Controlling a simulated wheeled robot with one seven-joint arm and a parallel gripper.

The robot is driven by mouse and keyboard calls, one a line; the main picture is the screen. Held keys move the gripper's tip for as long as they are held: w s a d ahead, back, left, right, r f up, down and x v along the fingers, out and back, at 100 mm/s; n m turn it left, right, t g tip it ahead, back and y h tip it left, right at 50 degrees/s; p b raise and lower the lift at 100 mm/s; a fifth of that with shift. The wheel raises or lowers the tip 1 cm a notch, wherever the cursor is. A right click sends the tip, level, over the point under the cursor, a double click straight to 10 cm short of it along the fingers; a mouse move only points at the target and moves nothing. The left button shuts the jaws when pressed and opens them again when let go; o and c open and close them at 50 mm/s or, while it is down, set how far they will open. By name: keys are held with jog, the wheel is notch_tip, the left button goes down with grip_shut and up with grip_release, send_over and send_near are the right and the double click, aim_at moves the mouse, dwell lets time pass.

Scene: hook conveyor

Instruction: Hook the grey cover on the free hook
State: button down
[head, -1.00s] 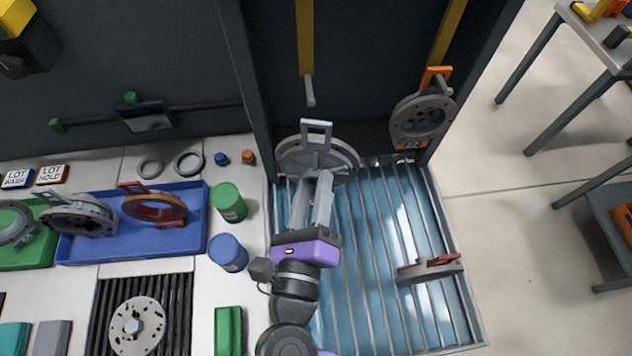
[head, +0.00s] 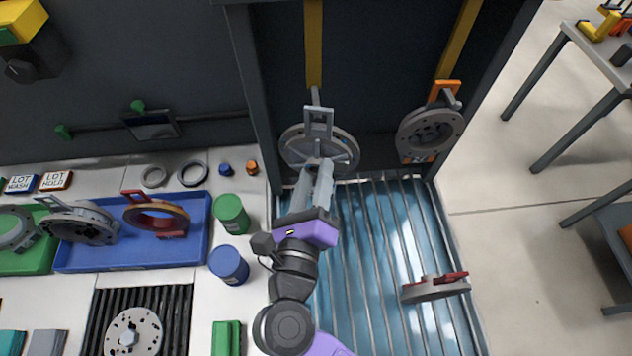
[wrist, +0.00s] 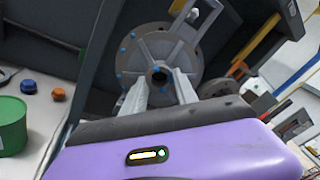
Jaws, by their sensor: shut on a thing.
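The grey cover (head: 343,150) is a round flanged disc with a squared grey loop handle (head: 319,113) at its top. It hangs in the air below the left yellow hanger (head: 314,45), whose grey hook (head: 316,94) meets the top of the loop in the head view. I cannot tell whether the hook tip is through the loop. My gripper (head: 318,168) is shut on the cover's middle from the near side.
A cover with an orange handle (head: 430,132) hangs on the right hanger (head: 459,38). A red-handled cover (head: 430,292) lies on the slatted rack (head: 385,240). A blue tray (head: 100,258) holds more parts at the left. Green (head: 232,214) and blue (head: 229,265) cans stand beside the rack.

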aim_at(313, 154)
jog(key=shift+w+f+b, duration=0.1)
jog(key=shift+w+b, duration=0.65)
jog(key=shift+w, duration=1.95)
jog(key=shift+w+f, duration=0.55)
jog(key=c, duration=0.9)
grip_release()
jog(key=shift+f, duration=0.15)
jog(key=shift+s, duration=0.1)
